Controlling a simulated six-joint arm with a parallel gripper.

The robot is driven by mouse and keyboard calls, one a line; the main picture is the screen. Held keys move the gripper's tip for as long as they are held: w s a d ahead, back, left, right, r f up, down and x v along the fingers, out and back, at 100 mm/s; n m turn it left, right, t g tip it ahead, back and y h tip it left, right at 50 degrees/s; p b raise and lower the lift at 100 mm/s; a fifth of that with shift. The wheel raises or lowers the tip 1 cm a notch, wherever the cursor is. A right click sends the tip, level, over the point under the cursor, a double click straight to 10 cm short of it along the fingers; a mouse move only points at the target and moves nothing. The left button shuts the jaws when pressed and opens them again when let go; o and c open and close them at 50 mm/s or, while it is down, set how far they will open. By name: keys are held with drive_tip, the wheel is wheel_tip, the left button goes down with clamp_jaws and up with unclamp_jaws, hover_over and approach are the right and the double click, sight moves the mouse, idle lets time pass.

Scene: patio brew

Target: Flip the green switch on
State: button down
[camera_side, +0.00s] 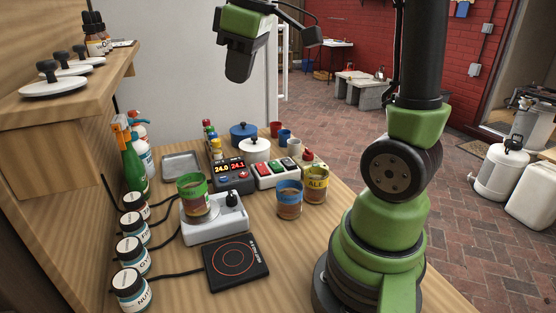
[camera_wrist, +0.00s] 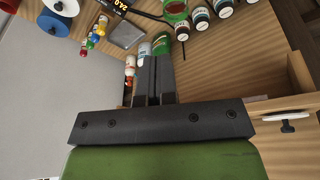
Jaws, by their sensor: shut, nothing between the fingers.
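A white switch box (camera_side: 279,176) with coloured rocker switches, green and red, stands on the wooden table in the side view, behind the cups. The green switch (camera_side: 276,165) is on its top face; which way it is tipped is too small to tell. My gripper (camera_side: 238,76) is high above the table, well up from the switch box and apart from everything. In the wrist view my gripper (camera_wrist: 153,62) has its two dark fingers together with nothing between them. I cannot make out the switch box in the wrist view.
A display unit (camera_side: 232,175) stands left of the switch box. A blue cup (camera_side: 289,200) and a yellow ALE cup (camera_side: 316,186) stand in front. A white lid (camera_side: 255,146) and blue pot (camera_side: 243,133) are behind. A black hotplate (camera_side: 236,263) lies nearer. The air around my gripper is clear.

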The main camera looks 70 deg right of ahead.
drive_tip(key=w+d+f+n+g, duration=0.35)
drive_tip(key=d+f, duration=0.25)
drive_tip(key=d, duration=0.5)
drive_tip(key=n+y, duration=0.1)
drive_tip(key=n, duration=0.2)
hover_over(278, 168)
drive_tip(key=w+d, duration=0.1)
drive_tip(key=d, duration=0.1)
wheel_tip(278, 168, down, 7)
drive_tip(key=shift+w+g, duration=0.2)
drive_tip(key=shift+g, duration=0.25)
drive_tip(key=shift+a, duration=0.15)
drive_tip(key=f, duration=0.9)
drive_tip(key=s+a+f, duration=0.1)
drive_tip(key=f, duration=0.4)
drive_tip(key=shift+s+a, duration=0.1)
